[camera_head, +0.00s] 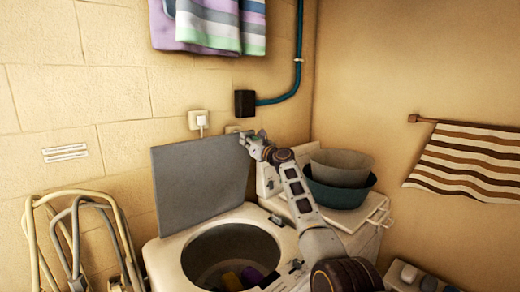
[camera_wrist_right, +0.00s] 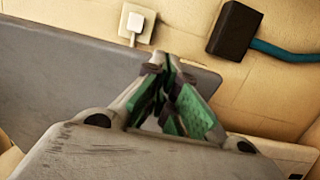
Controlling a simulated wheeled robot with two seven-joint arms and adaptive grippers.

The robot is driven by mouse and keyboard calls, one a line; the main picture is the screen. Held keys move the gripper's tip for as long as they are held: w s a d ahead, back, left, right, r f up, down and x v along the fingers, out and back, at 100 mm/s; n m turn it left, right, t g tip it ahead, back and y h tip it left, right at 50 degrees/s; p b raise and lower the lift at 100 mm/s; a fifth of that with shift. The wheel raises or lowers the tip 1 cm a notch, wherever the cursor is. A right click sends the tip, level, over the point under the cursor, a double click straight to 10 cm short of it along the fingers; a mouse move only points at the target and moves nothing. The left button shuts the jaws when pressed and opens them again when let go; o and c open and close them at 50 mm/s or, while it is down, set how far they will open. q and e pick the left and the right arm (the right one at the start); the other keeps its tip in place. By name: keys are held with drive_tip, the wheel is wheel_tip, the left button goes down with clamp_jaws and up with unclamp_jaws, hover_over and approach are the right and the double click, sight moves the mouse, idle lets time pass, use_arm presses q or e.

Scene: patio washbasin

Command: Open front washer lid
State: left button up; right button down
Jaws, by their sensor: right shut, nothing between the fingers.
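The grey washer lid (camera_head: 203,180) stands raised, close to upright, at the back of the front washer (camera_head: 172,262). The washer's round drum opening is uncovered, with purple and yellow cloth (camera_head: 250,276) inside. My right gripper (camera_head: 246,137) is at the lid's upper right corner. In the right wrist view my right gripper (camera_wrist_right: 166,62) has its green-padded fingers shut at the tips with nothing between them, and the grey lid (camera_wrist_right: 60,75) lies behind them. I cannot tell whether the fingers touch the lid. My left gripper is not in view.
A second machine at right carries a grey basin (camera_head: 341,165) in a teal basin (camera_head: 340,194). Folded chairs (camera_head: 75,235) lean at left. A wall outlet (camera_head: 198,120) and a dark box (camera_head: 244,103) with a teal pipe are behind the lid. Towels hang above.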

drive_tip(key=v, duration=0.9)
idle(0.8)
drive_tip(key=shift+d, duration=0.1)
idle(0.4)
